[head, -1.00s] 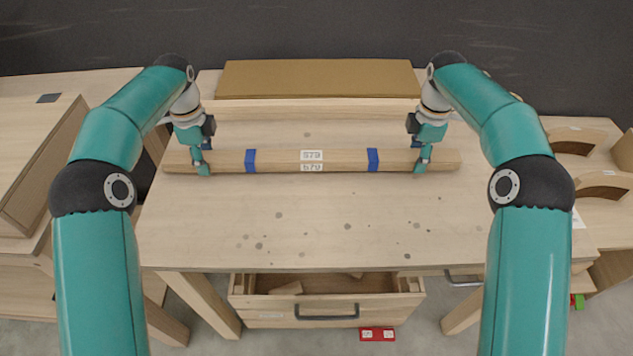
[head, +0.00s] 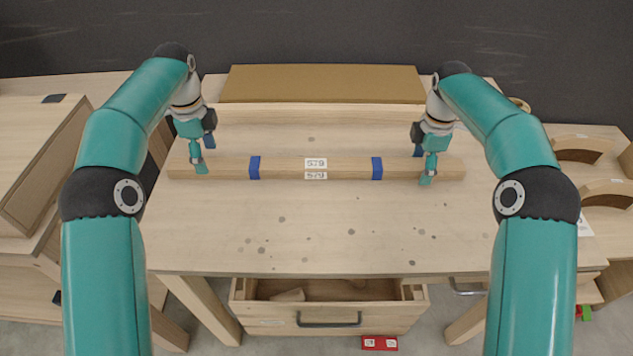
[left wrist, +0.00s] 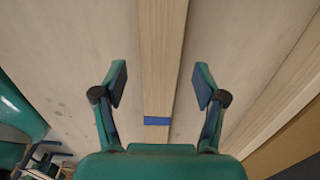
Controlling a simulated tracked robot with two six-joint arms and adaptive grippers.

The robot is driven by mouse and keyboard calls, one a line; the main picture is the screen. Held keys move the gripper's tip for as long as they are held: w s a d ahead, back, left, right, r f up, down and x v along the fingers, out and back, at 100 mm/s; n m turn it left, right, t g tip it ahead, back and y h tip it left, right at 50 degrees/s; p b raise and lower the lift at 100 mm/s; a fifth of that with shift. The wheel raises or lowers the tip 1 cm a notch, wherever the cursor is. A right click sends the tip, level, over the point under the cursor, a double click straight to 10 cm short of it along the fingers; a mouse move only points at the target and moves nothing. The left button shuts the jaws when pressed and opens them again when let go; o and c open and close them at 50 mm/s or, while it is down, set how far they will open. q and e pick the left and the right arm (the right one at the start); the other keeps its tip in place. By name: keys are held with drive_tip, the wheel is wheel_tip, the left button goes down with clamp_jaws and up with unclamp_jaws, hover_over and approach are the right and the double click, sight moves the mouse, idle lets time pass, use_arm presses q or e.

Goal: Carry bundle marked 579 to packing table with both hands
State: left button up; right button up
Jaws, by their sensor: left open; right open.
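The bundle marked 579 (head: 340,167) is a long pale wooden bar with two blue bands and white 579 labels. It lies flat, left to right, on the wooden table (head: 320,235). My left gripper (head: 204,155) is open over the bundle's left end, one finger on each side. In the left wrist view the bundle (left wrist: 160,50) runs between the spread fingers of my left gripper (left wrist: 159,85), with gaps on both sides. My right gripper (head: 423,166) is open at the bundle's right end. Its far finger is partly hidden. I cannot tell which surface is the packing table.
A brown-topped block (head: 320,83) stands behind the bundle. An open drawer (head: 330,317) is under the table's front edge, with a red labelled item (head: 380,343) on the floor. Another wooden bench is at left; curved wooden pieces (head: 580,150) lie at right. The table's front is clear.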

use_arm(q)
wheel_tip(320, 180, up, 4)
drive_tip(key=shift+f, duration=0.25)
drive_tip(key=shift+r, duration=0.15)
use_arm(e)
drive_tip(key=shift+r, duration=3.65)
